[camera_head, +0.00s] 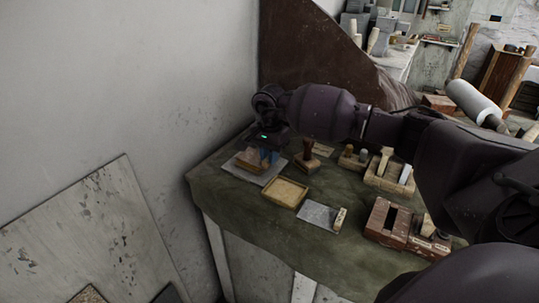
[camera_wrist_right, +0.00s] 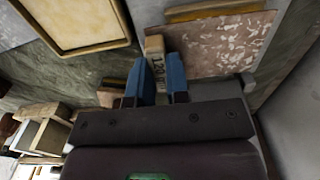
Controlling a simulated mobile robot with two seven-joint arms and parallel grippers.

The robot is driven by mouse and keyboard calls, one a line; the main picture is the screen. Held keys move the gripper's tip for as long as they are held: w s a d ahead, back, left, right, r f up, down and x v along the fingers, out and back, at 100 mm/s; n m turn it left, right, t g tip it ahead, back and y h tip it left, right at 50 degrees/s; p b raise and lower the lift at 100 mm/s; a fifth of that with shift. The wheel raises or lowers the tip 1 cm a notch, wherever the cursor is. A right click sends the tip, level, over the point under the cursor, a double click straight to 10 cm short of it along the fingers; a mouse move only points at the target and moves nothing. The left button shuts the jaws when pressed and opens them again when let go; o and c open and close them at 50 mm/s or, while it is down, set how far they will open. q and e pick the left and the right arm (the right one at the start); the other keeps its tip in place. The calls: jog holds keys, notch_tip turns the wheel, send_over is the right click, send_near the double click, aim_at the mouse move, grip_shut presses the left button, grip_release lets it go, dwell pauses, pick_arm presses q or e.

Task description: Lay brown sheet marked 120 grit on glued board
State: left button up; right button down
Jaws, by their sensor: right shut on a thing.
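My right gripper (camera_head: 267,155) is at the left end of the green-covered table. In the wrist view its blue fingers (camera_wrist_right: 158,85) are shut on the pale wooden tag (camera_wrist_right: 154,60) marked 120. A brownish sheet with whitish worn patches (camera_wrist_right: 225,45) lies just beyond the tag; I cannot tell whether they are joined. In the head view a flat grey piece (camera_head: 272,174) lies under the gripper, with a brown block (camera_head: 248,160) on it. A tan board with a raised rim (camera_head: 286,191), possibly the glued board, lies right of the gripper; its rim also shows in the wrist view (camera_wrist_right: 95,48). My left gripper is not in view.
A grey sheet (camera_head: 317,214) with a pale tag (camera_head: 340,218) lies near the front edge. A wooden stamp-like tool (camera_head: 307,155), a tool tray (camera_head: 388,177) and a brown box (camera_head: 387,220) stand to the right. The wall is close on the left.

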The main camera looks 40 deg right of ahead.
jog(key=shift+f, duration=0.3)
jog(key=shift+f+b, duration=0.25)
jog(key=shift+b, duration=0.1)
jog(key=shift+f, duration=0.15)
jog(key=c, duration=1)
grip_release()
